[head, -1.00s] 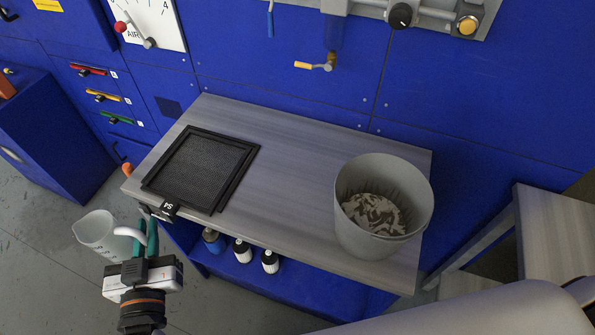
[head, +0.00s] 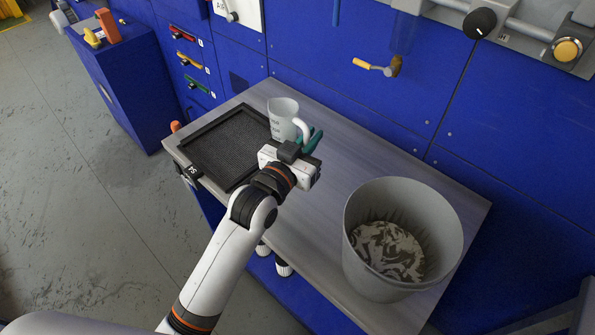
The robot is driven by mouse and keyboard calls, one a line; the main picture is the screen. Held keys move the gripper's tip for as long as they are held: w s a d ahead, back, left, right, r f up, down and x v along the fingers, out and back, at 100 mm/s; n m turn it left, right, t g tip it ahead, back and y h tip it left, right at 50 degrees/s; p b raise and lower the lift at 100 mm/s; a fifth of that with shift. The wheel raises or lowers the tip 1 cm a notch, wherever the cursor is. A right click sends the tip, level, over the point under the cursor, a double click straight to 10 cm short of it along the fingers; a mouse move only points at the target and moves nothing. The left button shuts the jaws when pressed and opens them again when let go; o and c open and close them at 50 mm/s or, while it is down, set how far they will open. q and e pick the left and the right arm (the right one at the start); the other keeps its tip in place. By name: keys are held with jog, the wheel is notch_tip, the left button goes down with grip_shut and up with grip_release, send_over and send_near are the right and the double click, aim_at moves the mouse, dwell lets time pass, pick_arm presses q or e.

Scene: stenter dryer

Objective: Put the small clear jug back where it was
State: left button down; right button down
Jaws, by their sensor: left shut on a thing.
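The small clear jug (head: 283,117) is upright, pale and see-through, with a curved handle on its right side. My left gripper (head: 308,140), with green fingers, is shut on the jug at its handle. The jug shows over the right part of the black mesh screen tray (head: 213,178) on the grey bench (head: 345,184). I cannot tell whether its base touches anything. My right gripper is not in view.
A large grey bin (head: 358,250) with grey and white matter inside stands at the bench's right end. The bench between tray and bin is clear.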

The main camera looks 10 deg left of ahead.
pick_arm(q)
notch_tip(320, 180, down, 8)
jog(key=shift+a+r, duration=0.1)
jog(key=shift+r, duration=0.15)
jog(key=shift+f, duration=0.15)
jog(key=c, duration=1.5)
grip_release()
